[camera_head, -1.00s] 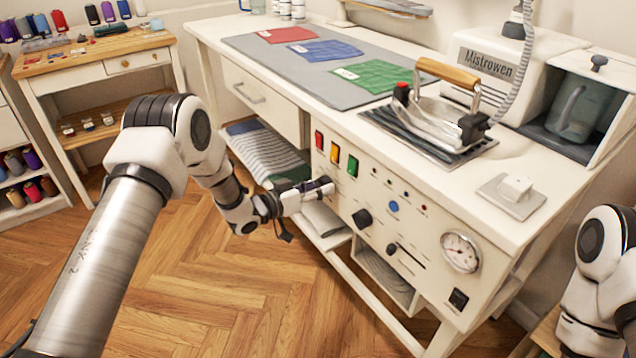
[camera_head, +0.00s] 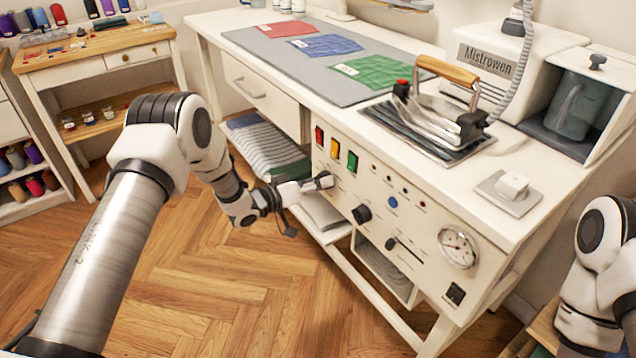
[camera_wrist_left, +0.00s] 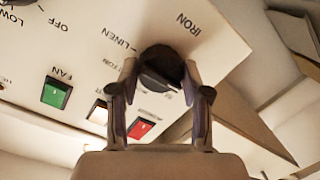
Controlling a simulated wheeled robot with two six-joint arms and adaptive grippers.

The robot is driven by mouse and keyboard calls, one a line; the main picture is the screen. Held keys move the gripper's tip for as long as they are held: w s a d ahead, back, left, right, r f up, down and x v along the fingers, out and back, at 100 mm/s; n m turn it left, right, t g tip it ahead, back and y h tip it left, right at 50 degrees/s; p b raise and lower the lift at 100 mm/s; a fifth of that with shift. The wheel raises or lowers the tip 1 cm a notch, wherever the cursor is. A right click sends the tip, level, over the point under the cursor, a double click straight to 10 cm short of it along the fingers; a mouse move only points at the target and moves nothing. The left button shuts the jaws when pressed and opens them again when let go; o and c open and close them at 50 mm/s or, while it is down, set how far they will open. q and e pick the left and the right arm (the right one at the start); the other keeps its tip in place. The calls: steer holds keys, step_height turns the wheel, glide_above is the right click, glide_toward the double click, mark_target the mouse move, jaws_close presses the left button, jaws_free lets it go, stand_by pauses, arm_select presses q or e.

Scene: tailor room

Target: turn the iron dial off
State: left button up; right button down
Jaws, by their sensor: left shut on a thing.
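The iron dial (camera_wrist_left: 160,62) is a dark round knob on the cream front panel (camera_head: 412,262), with "IRON" and "LINEN" printed around it in the left wrist view. My left gripper (camera_head: 322,182) reaches the panel from the left, below the red, yellow and green switches, and hides the dial in the head view. In the left wrist view its fingers (camera_wrist_left: 160,82) are shut on the dial, one on each side. The dial's pointer is not clear to me. My right arm shows at the right edge of the head view; its gripper is out of view.
A shelf with folded striped cloth (camera_head: 262,143) is below. Open floor lies in front.

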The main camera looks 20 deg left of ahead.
arm_select(q)
steer(key=o, duration=1.2)
steer(key=shift+c, duration=0.2)
steer(key=v, duration=1.2)
